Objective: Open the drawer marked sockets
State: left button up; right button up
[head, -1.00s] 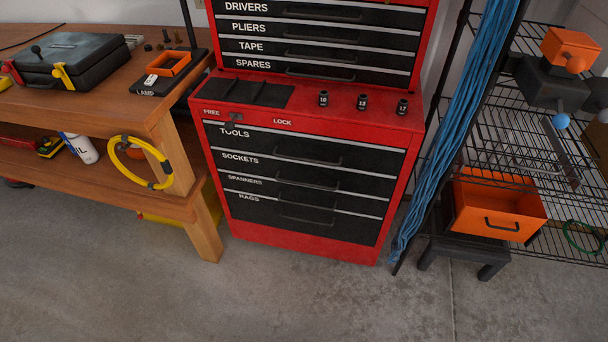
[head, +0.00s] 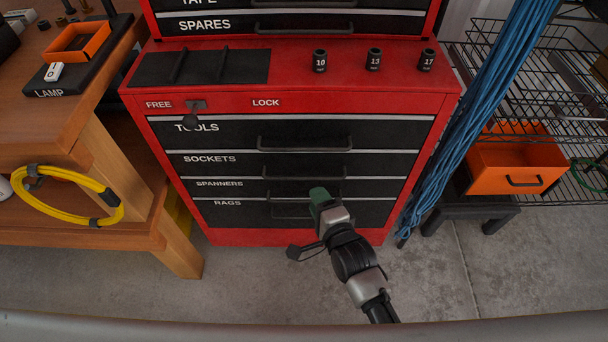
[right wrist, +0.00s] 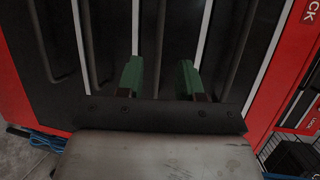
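The sockets drawer (head: 210,159) is the second of the lower drawers in the red tool chest, and it is shut. Its dark bar handle (head: 304,173) also shows in the right wrist view (right wrist: 155,45). My right gripper (head: 319,192) is in front of the chest, just below that handle in the head view. In the right wrist view its green fingers (right wrist: 160,75) are apart, with the sockets handle running between them in the picture. I cannot tell whether the fingers reach around it. The lock lever (head: 191,120) sits close to the FREE label. My left gripper is out of view.
The tools drawer (head: 225,128), spanners drawer (head: 220,184) and rags drawer (head: 225,203) are shut. Three sockets stand on the chest top (head: 290,72). A wooden bench (head: 100,150) stands left. Blue cables (head: 470,120) and a wire rack with an orange bin (head: 515,168) are right.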

aim_at(304, 178)
jog(key=b+x, duration=0.1)
jog(key=x, duration=0.7)
jog(key=shift+w+a+f, duration=0.15)
jog(key=shift+w+a, duration=0.05)
jog(key=shift+w, duration=0.1)
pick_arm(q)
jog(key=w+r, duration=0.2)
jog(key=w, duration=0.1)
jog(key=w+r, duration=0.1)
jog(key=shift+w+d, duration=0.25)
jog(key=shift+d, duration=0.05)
pick_arm(e)
grip_shut()
